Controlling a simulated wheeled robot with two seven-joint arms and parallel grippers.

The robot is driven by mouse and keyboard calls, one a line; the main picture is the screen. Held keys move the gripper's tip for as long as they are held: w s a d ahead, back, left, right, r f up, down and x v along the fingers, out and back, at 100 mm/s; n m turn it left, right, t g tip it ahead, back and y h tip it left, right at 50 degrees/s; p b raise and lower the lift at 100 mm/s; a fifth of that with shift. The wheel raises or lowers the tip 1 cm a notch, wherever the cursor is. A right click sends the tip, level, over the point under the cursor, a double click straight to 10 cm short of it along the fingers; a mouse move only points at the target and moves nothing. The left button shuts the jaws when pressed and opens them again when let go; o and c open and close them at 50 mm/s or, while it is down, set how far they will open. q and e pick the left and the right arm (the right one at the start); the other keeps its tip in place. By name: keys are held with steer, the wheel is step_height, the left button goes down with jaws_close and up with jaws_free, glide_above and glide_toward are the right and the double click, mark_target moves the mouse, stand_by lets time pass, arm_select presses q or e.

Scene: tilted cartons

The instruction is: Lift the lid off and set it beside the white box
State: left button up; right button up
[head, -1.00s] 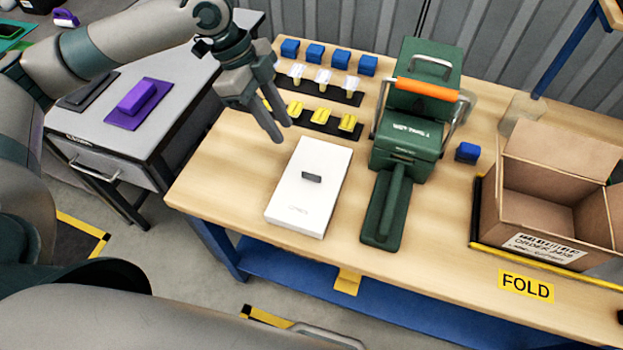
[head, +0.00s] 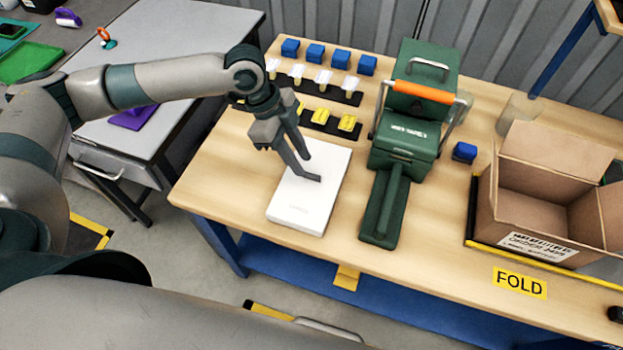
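The white box (head: 296,213) lies flat on the wooden table with its white lid (head: 326,197) on top. The small dark handle (head: 313,178) in the middle of the lid is partly covered by my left gripper (head: 306,167). My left gripper reaches down over the lid from the upper left, its two fingers apart at the handle. I cannot tell whether the fingers touch it. My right gripper is not in view.
A green press (head: 408,140) with an orange handle stands just right of the box. An open cardboard carton (head: 540,200) is at the right. Blue blocks (head: 315,53) and trays of small parts (head: 330,122) lie behind. Bare tabletop (head: 225,175) is left of the box.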

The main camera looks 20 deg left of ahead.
mark_target(308, 173)
arm_select(q)
steer(key=shift+d+f, duration=0.1)
steer(key=shift+f, duration=0.1)
steer(key=p+x, duration=0.2)
steer(key=x, duration=0.2)
steer(key=shift+w+d+r, duration=0.1)
steer(key=shift+w, duration=0.1)
steer(key=shift+d+f, duration=0.15)
steer(key=shift+f, duration=0.25)
jaws_close()
